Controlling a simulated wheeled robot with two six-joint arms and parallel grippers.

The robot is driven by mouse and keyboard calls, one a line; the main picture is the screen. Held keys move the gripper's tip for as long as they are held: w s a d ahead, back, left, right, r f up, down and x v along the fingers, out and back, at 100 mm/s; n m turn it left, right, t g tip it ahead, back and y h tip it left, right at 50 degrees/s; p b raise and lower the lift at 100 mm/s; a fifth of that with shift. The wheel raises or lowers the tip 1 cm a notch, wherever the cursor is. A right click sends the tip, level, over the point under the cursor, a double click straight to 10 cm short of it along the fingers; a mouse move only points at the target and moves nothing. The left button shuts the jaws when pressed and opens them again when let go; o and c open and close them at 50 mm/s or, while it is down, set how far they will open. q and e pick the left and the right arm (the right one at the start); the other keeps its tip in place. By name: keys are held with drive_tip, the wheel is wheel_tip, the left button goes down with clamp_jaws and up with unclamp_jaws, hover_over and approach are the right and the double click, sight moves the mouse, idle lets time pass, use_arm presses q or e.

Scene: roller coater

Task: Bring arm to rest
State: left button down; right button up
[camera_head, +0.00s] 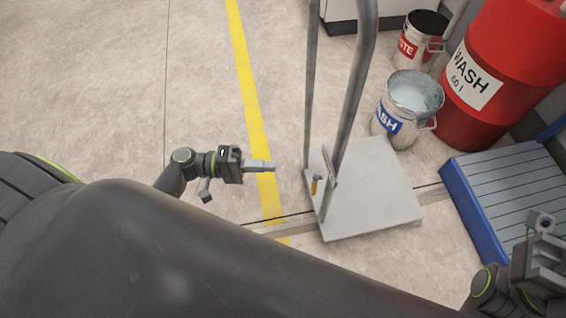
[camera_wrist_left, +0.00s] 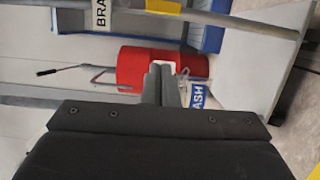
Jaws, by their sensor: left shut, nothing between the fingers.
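My left gripper (camera_head: 262,166) is shut and empty. It points right, over the bare floor and the yellow line, left of the platform cart. In the left wrist view its two fingers (camera_wrist_left: 161,84) lie together with nothing between them. My right gripper (camera_head: 543,265) shows only partly at the lower right edge, in front of the blue-edged slatted platform. I cannot make out whether its fingers are open.
The grey cart (camera_head: 384,190) with its tall handle (camera_head: 354,90) stands right of my left gripper. Beyond are a wash bucket (camera_head: 405,105), a waste bucket (camera_head: 418,43) and a red drum (camera_head: 510,60). The slatted platform (camera_head: 515,185) is at right. Floor at upper left is clear.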

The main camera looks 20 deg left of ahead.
use_arm(q)
drive_tip(key=shift+v, duration=1.2)
